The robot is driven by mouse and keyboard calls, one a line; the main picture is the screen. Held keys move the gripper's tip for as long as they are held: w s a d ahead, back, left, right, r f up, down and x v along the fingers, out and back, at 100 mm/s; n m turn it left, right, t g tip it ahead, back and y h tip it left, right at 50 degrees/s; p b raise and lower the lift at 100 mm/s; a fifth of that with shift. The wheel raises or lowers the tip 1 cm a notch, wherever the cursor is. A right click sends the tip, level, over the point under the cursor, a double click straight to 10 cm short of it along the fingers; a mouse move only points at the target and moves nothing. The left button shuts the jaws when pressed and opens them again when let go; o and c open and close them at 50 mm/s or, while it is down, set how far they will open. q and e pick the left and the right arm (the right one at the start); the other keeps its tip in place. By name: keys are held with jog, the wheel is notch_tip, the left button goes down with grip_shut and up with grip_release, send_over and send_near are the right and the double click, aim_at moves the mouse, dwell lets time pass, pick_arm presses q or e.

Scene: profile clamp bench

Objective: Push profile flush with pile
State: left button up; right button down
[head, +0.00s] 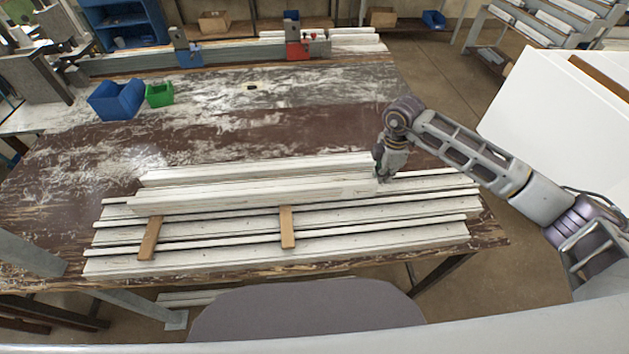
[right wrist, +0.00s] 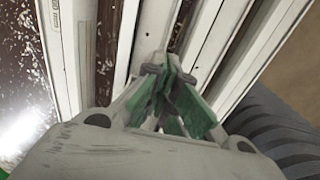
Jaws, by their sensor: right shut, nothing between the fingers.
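A pile of long white profiles (head: 350,238) lies on the worn brown table. My right gripper (head: 383,176) is shut and empty, pointing down at the right end of these two profiles. Whether it touches them I cannot tell. In the right wrist view its green-padded fingers (right wrist: 164,72) come together over white profiles (right wrist: 118,40). The tips partly hide the profile ends. My left gripper is not in view.
Two wooden spacers (head: 287,227) lie across the pile. A blue bin (head: 116,100) and a green bin (head: 159,95) stand at the back left. A rail with blue and red clamps (head: 297,48) runs along the back. The table's middle is clear.

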aim_at(335, 179)
jog(key=shift+s+a, duration=0.15)
jog(key=shift+a, duration=4.05)
jog(key=shift+s+a, duration=0.1)
jog(key=shift+a, duration=3.6)
jog(key=shift+d, duration=0.25)
jog(key=shift+d, duration=0.55)
jog(key=shift+r, duration=0.15)
jog(key=shift+r+p, duration=2.15)
jog(key=shift+r, duration=1.25)
